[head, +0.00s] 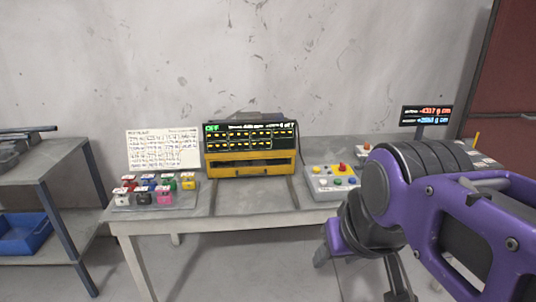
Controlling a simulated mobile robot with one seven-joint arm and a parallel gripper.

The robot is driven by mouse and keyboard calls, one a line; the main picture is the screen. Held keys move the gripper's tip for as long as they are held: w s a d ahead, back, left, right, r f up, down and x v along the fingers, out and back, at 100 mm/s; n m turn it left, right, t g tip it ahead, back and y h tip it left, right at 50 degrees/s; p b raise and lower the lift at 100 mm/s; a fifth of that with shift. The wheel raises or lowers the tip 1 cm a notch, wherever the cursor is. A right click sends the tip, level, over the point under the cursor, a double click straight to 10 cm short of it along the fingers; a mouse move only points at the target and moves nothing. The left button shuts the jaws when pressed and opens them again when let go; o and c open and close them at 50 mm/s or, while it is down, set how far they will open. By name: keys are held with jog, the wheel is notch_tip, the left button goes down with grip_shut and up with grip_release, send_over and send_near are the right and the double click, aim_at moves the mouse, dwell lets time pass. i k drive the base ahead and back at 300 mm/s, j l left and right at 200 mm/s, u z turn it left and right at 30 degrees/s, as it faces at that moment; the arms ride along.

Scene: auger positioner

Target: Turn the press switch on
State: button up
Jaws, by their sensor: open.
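A grey control box (322,194) stands on the table, right of the middle. It carries small coloured buttons and a raised red knob (343,167). I cannot tell which control is the press switch. Left of it stands a yellow and black machine (250,168) whose display (249,134) shows a green word that looks like "OFF". My gripper (362,268) is at the lower right, in front of the table edge and below the control box, touching nothing that I can see. It is open and empty. My purple arm covers the right part of the table.
A tray (125,207) of coloured blocks stands on the table's left, before a white written board (162,149). A small readout screen (427,116) stands at the back right. A grey shelf (40,165) with a blue bin (22,234) is at far left.

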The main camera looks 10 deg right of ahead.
aim_at(343, 168)
jog(key=z, duration=0.6)
jog(key=i+l+u, duration=0.15)
jog(key=i+l, duration=0.15)
jog(key=i, duration=0.2)
jog(key=i+l+u, duration=0.2)
jog(key=i, duration=0.3)
jog(key=i+l+u, duration=0.25)
jog(key=i, duration=0.2)
jog(key=i+l+u, duration=0.1)
jog(key=i+u, duration=0.2)
jog(key=l+z, duration=0.3)
jog(key=k+l, duration=0.05)
jog(key=l, duration=0.05)
